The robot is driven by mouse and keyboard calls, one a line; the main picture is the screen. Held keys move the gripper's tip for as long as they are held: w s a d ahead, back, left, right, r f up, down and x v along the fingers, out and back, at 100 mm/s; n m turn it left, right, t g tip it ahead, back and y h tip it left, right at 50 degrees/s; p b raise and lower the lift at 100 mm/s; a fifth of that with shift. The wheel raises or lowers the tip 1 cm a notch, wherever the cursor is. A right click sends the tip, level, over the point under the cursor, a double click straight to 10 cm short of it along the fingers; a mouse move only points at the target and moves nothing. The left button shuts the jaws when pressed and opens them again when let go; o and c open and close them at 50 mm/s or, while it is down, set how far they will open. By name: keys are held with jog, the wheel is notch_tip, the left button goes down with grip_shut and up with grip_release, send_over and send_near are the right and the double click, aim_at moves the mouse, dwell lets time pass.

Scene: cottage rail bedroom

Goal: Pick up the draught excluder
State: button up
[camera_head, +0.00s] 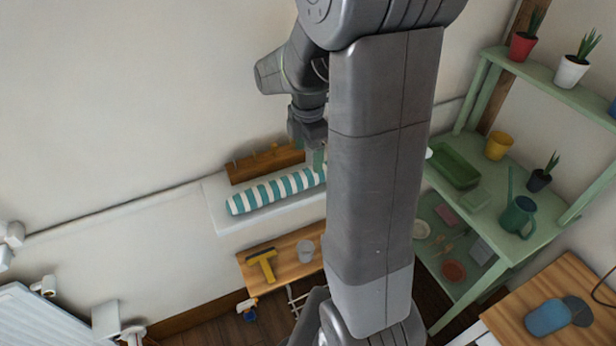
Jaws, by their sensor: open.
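The draught excluder (270,191) looks like a long roll with teal and white stripes. It lies lengthwise on a white ledge (238,216) against the wall, in the middle of the head view. Its right end is hidden behind my arm. My gripper (310,156) is open and points down at the right part of the roll. One greenish finger overlaps the roll's upper edge in the picture. I cannot tell whether it touches the roll. Nothing shows between the fingers.
A wooden rack (264,162) with pegs stands behind the roll. Below the ledge, a wooden surface (293,270) holds a yellow squeegee (263,264) and a clear cup (305,250). A green shelf unit (495,205) with pots and a watering can (517,216) stands at right.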

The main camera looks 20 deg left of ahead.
aim_at(310, 171)
jog(key=f, duration=0.5)
jog(key=shift+s+d+f, duration=0.1)
jog(key=shift+d+f, duration=0.05)
jog(key=shift+d, duration=0.15)
jog(key=c, duration=1.3)
jog(key=shift+c, duration=0.2)
jog(key=shift+r, duration=0.2)
